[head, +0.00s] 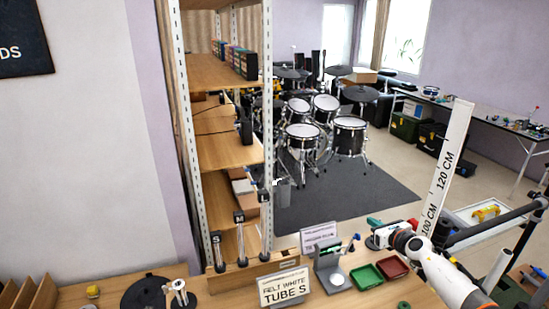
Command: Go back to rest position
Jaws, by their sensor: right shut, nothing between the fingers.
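My right arm comes in from the lower right over the table. My left gripper does not show in this view. The task names no object.
A wooden table holds a green tray (366,277), a red tray (393,267), a grey holder (327,272) and a sign reading "FELT WHITE TUBE S" (284,287). Dark-topped posts stand in a wooden rack (252,272). A tall measuring board (447,165) rises beside my right arm.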

